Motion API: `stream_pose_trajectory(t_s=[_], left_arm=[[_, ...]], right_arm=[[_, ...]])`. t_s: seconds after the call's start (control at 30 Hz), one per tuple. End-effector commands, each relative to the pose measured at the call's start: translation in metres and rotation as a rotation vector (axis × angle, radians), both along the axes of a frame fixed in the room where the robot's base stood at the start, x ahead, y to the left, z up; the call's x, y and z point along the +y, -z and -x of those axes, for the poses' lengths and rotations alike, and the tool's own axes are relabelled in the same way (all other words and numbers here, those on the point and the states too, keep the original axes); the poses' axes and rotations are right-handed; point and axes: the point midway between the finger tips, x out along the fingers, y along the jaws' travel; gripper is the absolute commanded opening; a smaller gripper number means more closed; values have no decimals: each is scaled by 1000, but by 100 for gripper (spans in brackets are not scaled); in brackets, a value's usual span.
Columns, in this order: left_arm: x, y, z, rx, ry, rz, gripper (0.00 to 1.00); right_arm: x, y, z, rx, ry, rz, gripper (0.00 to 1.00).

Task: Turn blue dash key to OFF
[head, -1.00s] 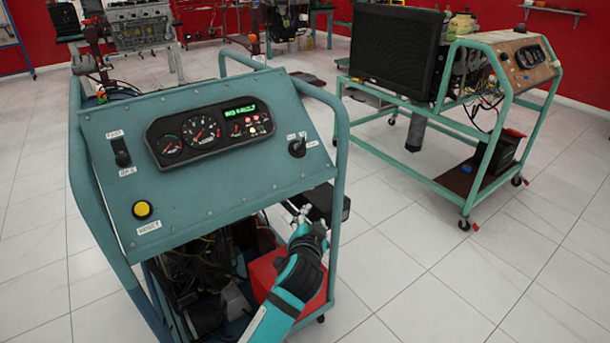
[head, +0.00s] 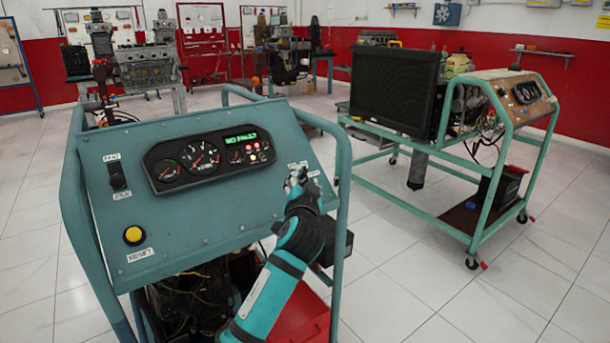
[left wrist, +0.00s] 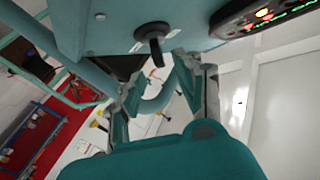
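The blue dash panel (head: 200,215) tops the trainer cart in front of me. Its black key (left wrist: 152,38) shows in the left wrist view, sticking out of the panel near the top. In the head view my left gripper (head: 298,178) covers the key at the panel's right end. In the left wrist view the left gripper (left wrist: 160,68) is open, with its two fingers apart and the key just beyond and between their tips. I cannot tell whether they touch it. The green display (head: 241,138) reads "NO FAULT". My right gripper is not in view.
The panel also carries a gauge cluster (head: 210,153), a black switch (head: 117,176) and a yellow button (head: 133,235). The cart's tube frame (head: 343,190) rises close right of my gripper. A second trainer (head: 455,200) stands to the right, with bare floor between.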

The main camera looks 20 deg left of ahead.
Motion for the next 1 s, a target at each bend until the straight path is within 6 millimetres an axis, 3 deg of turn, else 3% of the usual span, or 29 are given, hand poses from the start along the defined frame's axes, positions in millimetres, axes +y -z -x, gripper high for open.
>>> stream_pose_trajectory(t_s=[0.1,0.3,0.67,0.93,1.0], left_arm=[[7,0,-22,0,-1,-2,35],[11,0,-43,1,1,-1,35],[13,0,-48,0,1,1,35],[13,0,-47,0,1,0,2],[13,1,-47,0,1,0,0]], right_arm=[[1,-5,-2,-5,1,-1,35],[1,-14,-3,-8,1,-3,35],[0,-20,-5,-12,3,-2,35],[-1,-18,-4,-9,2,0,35],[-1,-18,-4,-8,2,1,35]])
